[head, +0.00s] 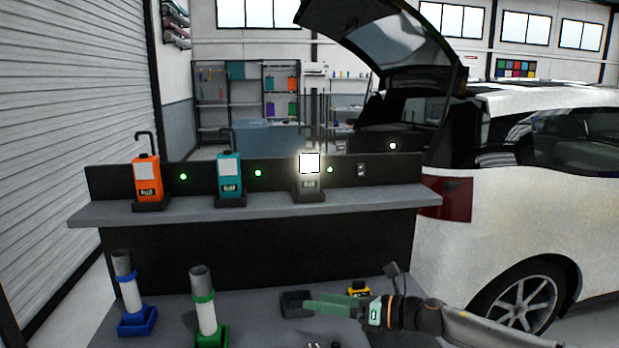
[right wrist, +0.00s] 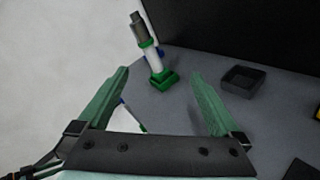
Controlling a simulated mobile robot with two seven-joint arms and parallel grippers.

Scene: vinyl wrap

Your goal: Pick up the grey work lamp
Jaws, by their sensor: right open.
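The grey work lamp (head: 309,186) stands upright on the shelf, rightmost of three lamps, with its square face glowing white. It stands in a dark base, and its hook rises behind the lit face. My right gripper (head: 309,307) is below and in front of the shelf, over the lower bench, well apart from the lamp. In the right wrist view its green fingers (right wrist: 160,85) are spread apart with nothing held between them. The grey lamp does not show in the right wrist view. My left gripper is not in view.
An orange lamp (head: 147,180) and a teal lamp (head: 229,176) stand left on the shelf (head: 380,196). The lower bench bears a blue-based tube (head: 128,285), a green-based tube (head: 205,305) and a black tray (right wrist: 243,82). A white car (head: 540,190) stands right.

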